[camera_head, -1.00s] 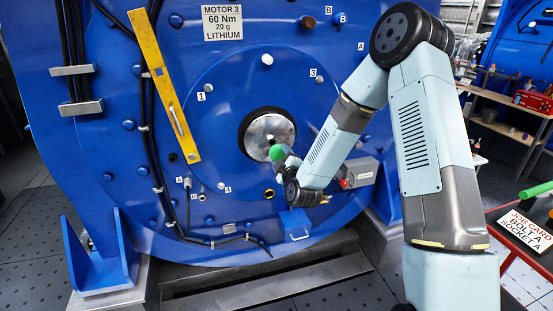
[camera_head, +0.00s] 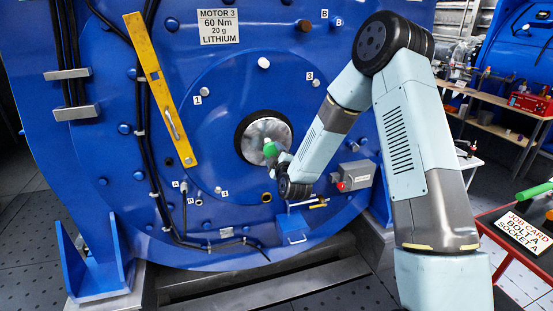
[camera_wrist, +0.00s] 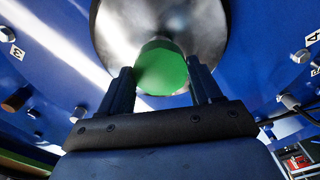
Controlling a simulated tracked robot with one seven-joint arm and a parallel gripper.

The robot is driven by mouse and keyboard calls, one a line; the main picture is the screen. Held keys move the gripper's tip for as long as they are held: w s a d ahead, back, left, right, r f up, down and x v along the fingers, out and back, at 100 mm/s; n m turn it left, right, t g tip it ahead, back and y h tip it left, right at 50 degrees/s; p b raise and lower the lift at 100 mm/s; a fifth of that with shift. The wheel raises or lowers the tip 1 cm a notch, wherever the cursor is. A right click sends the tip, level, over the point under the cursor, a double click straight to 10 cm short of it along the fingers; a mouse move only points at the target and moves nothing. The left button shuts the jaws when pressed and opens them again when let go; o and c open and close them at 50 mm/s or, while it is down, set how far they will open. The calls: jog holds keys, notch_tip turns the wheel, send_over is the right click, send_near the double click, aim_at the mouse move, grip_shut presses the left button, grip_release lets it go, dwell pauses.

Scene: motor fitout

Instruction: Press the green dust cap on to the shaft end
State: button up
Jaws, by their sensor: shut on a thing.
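The green dust cap (camera_head: 270,149) is held in my gripper (camera_head: 274,157) in front of the motor's round silver shaft end (camera_head: 254,136). In the wrist view the green cap (camera_wrist: 161,69) sits between the two dark fingers of my gripper (camera_wrist: 163,86), which are shut on it. The silver disc (camera_wrist: 115,35) fills the space behind the cap in that view. The cap overlaps the lower right part of the disc in the head view. I cannot tell whether cap and shaft touch.
The blue motor face (camera_head: 215,90) carries bolts, cables and a yellow bar (camera_head: 160,88). A grey box with a red button (camera_head: 355,175) is right of my gripper. A red table (camera_head: 510,235) with a job card (camera_head: 523,231) stands at the right.

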aim_at(273, 152)
jog(key=shift+w+a, duration=0.15)
jog(key=shift+w, duration=0.3)
jog(key=shift+r, duration=0.1)
dwell(1.0)
jog(key=shift+x, duration=1.55)
dwell(0.8)
jog(key=o, duration=1.1)
jog(key=v, duration=1.3)
jog(key=shift+s, duration=0.4)
